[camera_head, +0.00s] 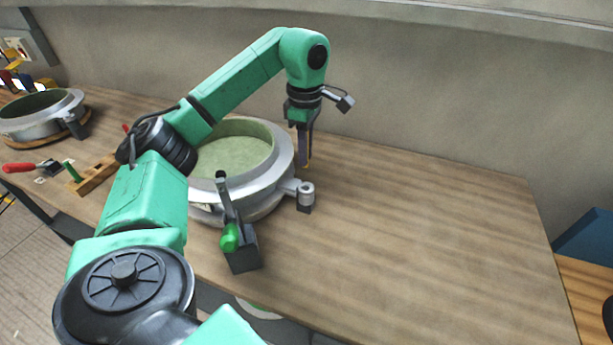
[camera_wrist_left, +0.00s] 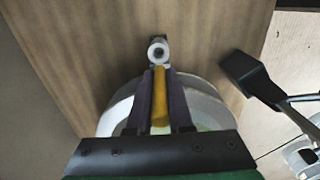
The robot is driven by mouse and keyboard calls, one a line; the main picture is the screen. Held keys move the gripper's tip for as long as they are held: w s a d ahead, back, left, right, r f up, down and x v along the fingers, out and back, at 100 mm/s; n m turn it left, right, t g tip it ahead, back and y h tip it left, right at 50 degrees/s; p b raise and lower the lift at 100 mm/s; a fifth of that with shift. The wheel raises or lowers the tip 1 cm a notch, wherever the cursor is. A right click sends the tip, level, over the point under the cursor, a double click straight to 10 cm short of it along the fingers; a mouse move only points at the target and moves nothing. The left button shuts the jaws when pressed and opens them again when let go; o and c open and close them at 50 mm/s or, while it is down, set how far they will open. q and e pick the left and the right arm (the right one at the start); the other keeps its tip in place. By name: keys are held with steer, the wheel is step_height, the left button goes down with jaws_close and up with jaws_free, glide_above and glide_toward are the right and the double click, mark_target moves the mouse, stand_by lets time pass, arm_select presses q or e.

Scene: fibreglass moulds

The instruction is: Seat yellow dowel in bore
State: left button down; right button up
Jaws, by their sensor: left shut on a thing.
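The yellow dowel (camera_wrist_left: 160,97) is between the two dark fingers of my left gripper (camera_wrist_left: 160,74). The bore is the round hole in the pale lug (camera_wrist_left: 158,50), just beyond the fingertips in the wrist view. In the head view the lug (camera_head: 305,190) sticks out from the right side of the grey mould (camera_head: 283,165), a little below the gripper. The dowel looks apart from the lug, but the exact gap is unclear. My right gripper is out of view.
A clamp with a green knob (camera_head: 229,238) and dark block (camera_head: 243,257) stands at the mould's front. A second mould (camera_head: 72,100), a wooden rack (camera_head: 95,177) and a red-handled tool (camera_head: 18,167) are at left. The tabletop (camera_head: 420,235) at right is clear.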

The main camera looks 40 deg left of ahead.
arm_select(q)
step_height(320, 180, down, 6)
steer(key=shift+f, duration=0.15)
steer(key=shift+w+f, duration=0.1)
steer(key=shift+w, duration=0.05)
steer(key=shift+f, duration=0.6)
steer(key=c, duration=0.8)
jaws_free()
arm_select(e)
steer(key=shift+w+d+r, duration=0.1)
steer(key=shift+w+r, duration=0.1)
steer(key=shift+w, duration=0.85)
arm_select(q)
steer(key=shift+r, duration=0.15)
